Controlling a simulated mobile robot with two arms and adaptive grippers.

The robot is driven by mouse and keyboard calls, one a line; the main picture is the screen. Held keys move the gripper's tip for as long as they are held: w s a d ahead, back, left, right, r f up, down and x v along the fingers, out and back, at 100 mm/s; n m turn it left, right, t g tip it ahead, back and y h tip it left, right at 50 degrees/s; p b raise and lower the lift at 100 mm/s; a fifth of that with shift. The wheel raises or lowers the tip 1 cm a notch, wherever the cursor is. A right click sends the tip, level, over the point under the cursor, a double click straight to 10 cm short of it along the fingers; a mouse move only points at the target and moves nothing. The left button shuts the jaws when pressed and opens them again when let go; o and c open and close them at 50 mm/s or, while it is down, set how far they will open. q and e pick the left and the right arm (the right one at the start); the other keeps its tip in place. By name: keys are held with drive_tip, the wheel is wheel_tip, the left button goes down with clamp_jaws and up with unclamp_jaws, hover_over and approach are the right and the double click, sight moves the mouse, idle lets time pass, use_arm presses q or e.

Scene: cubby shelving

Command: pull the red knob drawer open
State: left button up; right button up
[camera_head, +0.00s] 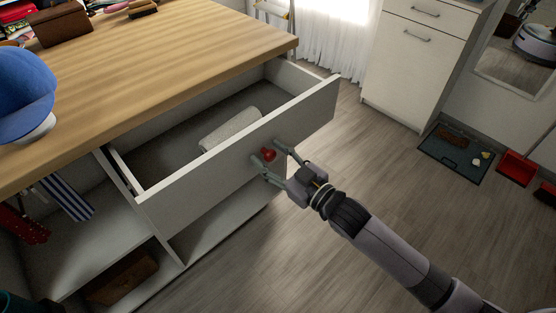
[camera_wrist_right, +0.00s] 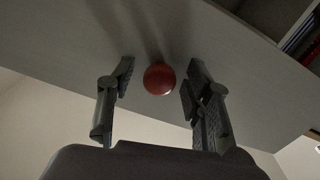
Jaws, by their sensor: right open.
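The drawer (camera_head: 235,150) with the red knob is pulled out from under the wooden top, and its inside shows. A rolled whitish cloth (camera_head: 231,128) lies in it. The red knob (camera_head: 268,155) is on the drawer front; it also shows in the right wrist view (camera_wrist_right: 159,79). My right gripper (camera_head: 273,160) is open at the drawer front, with one finger on each side of the knob. In the right wrist view the fingers (camera_wrist_right: 158,86) stand apart from the knob, with gaps on both sides. My left gripper is not in view.
The wooden top (camera_head: 160,70) holds a blue cap (camera_head: 24,92) and a brown box (camera_head: 62,24). Open cubbies below hold clothing and a brown box (camera_head: 122,278). A white cabinet (camera_head: 412,60) and a dark mat (camera_head: 456,154) are at right. The floor between is clear.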

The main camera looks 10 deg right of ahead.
drive_tip(key=v, duration=1.2)
